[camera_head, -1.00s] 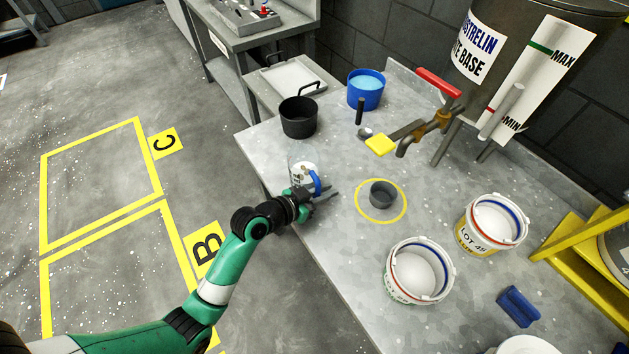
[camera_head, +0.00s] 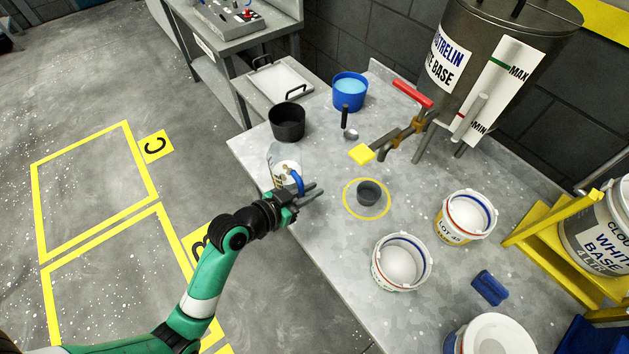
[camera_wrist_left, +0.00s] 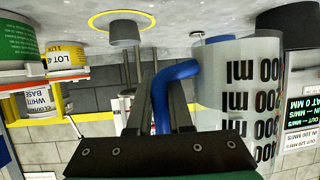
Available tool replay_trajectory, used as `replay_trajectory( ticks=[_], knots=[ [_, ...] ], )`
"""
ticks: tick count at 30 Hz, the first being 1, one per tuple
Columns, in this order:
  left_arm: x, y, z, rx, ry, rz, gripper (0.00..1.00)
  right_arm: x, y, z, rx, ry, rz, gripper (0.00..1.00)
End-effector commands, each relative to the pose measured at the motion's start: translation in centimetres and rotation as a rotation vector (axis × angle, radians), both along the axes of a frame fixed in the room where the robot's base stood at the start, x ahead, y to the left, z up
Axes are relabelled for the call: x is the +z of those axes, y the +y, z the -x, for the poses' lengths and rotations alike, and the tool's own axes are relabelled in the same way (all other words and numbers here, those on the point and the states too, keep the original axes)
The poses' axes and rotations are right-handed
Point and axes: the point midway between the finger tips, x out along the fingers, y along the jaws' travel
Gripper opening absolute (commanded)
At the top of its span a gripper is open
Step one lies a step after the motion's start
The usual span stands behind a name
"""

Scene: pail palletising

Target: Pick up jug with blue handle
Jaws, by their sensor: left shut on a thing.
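The jug (camera_head: 284,158) is clear with a white part and a blue handle (camera_head: 298,183). It stands upright at the near left edge of the grey table, and I cannot tell whether its base touches the top. My left gripper (camera_head: 306,193) is shut on the blue handle. In the left wrist view, which is upside down, the jug (camera_wrist_left: 245,95) with black volume marks is to the right of the fingers (camera_wrist_left: 160,105), and the blue handle (camera_wrist_left: 165,90) passes between them. My right gripper is not in view.
Behind the jug are a black pot (camera_head: 287,124) and a blue pot (camera_head: 350,93). A small grey cup (camera_head: 368,194) sits in a yellow ring. Open pails (camera_head: 401,262) (camera_head: 466,218) and a blue block (camera_head: 489,288) are to the right. A tank (camera_head: 500,45) with a red-handled tap overhangs the back.

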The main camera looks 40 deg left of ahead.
Motion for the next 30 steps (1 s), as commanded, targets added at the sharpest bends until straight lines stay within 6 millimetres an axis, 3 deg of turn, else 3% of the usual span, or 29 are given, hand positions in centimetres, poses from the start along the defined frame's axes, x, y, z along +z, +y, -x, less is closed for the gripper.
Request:
replay_trajectory(
  ticks=[2,15,30],
  knots=[
    [1.9,-0.4,0.8,0.000,-0.003,-0.001,0.00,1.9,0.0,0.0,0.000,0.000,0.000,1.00],
    [3.8,-2.8,6.1,0.000,-0.003,-0.001,0.00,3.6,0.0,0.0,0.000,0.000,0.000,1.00],
    [4.9,-3.9,8.7,0.001,-0.003,-0.001,0.00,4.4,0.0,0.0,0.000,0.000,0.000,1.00]
  ],
)
